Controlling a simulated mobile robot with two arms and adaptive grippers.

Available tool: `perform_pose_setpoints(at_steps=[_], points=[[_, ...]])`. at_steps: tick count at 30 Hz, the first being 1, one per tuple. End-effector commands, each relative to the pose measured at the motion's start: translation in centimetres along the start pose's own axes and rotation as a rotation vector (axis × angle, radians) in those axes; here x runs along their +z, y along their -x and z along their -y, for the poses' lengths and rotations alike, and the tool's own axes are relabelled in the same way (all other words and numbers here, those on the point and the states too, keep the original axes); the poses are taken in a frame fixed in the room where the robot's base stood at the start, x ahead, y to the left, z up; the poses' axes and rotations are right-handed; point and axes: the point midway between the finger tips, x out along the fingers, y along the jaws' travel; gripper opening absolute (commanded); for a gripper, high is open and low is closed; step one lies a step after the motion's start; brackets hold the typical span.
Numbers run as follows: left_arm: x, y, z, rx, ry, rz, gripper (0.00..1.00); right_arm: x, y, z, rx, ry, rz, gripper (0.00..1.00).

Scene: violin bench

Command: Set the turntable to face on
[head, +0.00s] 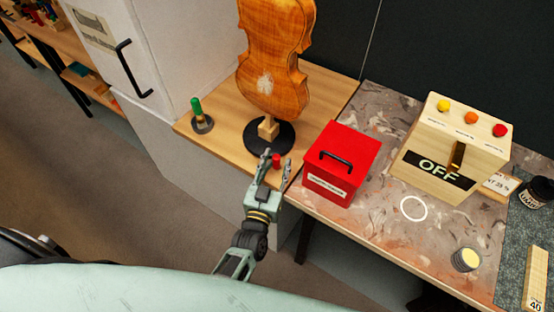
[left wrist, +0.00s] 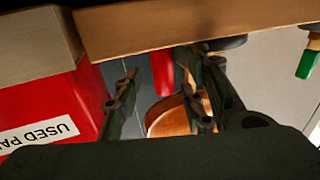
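The turntable is a black round disc (head: 254,143) on the wooden bench top. A wooden violin body (head: 272,55) stands upright on a block above it, its broad face largely toward the head camera. A red knob (head: 277,161) is at the turntable's near edge. My left gripper (head: 275,172) is right at the knob in the head view. In the left wrist view, the red knob (left wrist: 162,72) shows between the parted fingers of the left gripper (left wrist: 162,95); I cannot tell whether they touch it. My right gripper is in neither view.
A red box with a black handle (head: 343,160) stands close to the right of my left gripper. A green-handled tool (head: 198,117) stands at the bench's left. A wooden box marked OFF (head: 445,155) and a small jar (head: 466,260) are further right.

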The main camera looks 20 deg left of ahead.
Motion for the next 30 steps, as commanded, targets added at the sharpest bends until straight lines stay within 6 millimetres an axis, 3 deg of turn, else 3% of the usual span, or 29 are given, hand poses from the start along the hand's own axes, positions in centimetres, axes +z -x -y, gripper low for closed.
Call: perform_pose_setpoints(at_steps=[6,12,18,30], points=[[0.4,5.1,0.2,-0.002,0.001,0.009,0.37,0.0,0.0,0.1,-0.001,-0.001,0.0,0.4],[0.3,8.4,0.3,-0.003,0.001,0.008,0.37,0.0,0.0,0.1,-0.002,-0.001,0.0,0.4],[0.2,9.7,0.3,-0.003,0.001,0.006,0.37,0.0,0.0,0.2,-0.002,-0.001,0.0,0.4],[0.3,9.7,0.3,-0.003,0.001,0.007,0.37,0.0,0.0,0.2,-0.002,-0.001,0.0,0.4]])
